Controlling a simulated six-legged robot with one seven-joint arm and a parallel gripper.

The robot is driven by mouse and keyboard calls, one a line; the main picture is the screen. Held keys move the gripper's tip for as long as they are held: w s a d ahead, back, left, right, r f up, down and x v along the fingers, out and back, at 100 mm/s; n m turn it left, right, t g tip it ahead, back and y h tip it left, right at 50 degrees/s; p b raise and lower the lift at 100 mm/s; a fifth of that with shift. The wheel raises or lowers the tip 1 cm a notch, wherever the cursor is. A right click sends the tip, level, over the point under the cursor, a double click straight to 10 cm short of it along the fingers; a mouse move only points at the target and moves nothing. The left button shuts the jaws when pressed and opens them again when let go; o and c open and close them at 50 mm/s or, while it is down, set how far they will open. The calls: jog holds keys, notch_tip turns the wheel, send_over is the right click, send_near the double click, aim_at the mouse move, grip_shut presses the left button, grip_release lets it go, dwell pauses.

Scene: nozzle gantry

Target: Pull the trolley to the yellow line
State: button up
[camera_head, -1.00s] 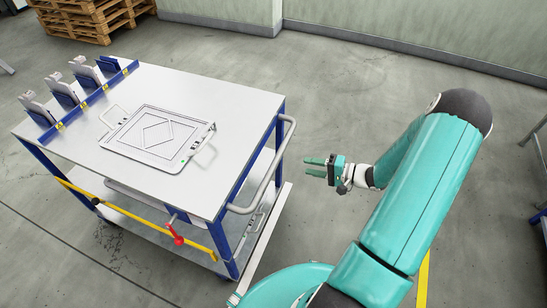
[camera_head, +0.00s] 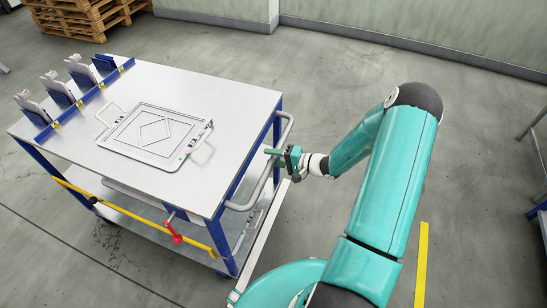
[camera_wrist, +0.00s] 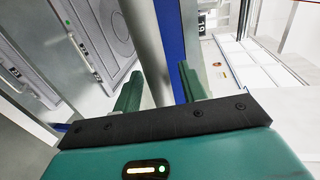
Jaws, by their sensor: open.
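The trolley (camera_head: 235,92) has a grey top and blue frame and stands left of my arm in the head view. Its grey tubular handle (camera_head: 262,183) projects from its right end. My gripper (camera_head: 274,152) is at the handle, with its green fingers open. In the wrist view the handle bar (camera_wrist: 148,42) runs between the two fingers of my gripper (camera_wrist: 160,86), which are not closed on it. The yellow line (camera_head: 421,262) lies on the floor to the right, beside my arm, partly hidden by it.
A flat tray (camera_head: 155,134) with a diamond outline lies on the trolley top, beside a blue rack (camera_head: 85,102) holding several fixtures. A yellow bar with a red knob (camera_head: 177,238) is on the near side. Pallets (camera_head: 85,15) stand far left. Floor right of the trolley is open.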

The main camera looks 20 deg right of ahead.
grip_shut()
jog(key=shift+s+d, duration=0.1)
